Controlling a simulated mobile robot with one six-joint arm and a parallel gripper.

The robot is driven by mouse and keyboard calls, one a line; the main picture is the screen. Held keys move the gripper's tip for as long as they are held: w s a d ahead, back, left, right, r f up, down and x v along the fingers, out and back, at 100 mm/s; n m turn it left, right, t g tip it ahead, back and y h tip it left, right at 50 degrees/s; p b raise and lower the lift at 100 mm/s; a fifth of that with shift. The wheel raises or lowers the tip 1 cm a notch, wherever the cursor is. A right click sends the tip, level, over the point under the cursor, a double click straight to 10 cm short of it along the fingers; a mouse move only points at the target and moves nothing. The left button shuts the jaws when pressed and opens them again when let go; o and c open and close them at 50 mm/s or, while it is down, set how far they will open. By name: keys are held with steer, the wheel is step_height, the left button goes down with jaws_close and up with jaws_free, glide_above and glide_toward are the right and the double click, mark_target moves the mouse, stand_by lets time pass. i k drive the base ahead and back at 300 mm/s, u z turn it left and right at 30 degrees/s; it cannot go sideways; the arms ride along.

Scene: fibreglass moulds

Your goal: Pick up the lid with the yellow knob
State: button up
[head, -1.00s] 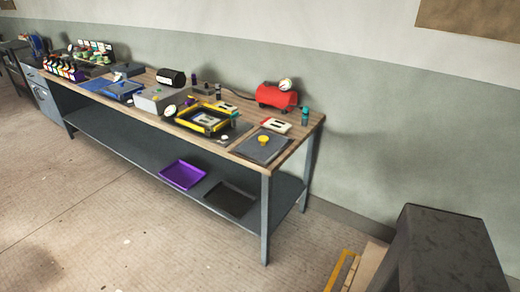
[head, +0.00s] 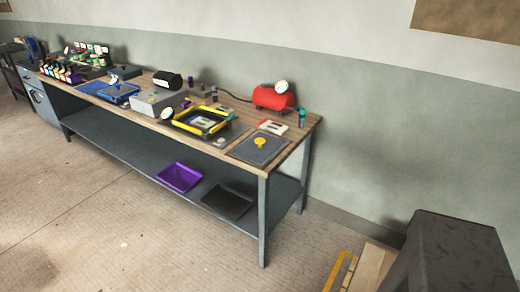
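The lid (head: 272,153) is a flat dark grey panel with a round yellow knob (head: 260,143) on top. It lies flat on the near right corner of the wooden-topped workbench (head: 287,157). A black and yellow frame-like tray (head: 178,122) sits just left of it. My gripper does not show in the head view.
A red tank with a gauge (head: 272,97) and a teal bottle (head: 302,117) stand behind the lid. A purple tray (head: 179,177) and a black tray (head: 228,200) lie on the lower shelf. A dark block (head: 455,250) stands at the right. Floor before the bench is clear.

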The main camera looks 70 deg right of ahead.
mark_target(258, 151)
steer(key=z, duration=0.05)
steer(key=i, duration=0.9)
steer(key=u, duration=0.05)
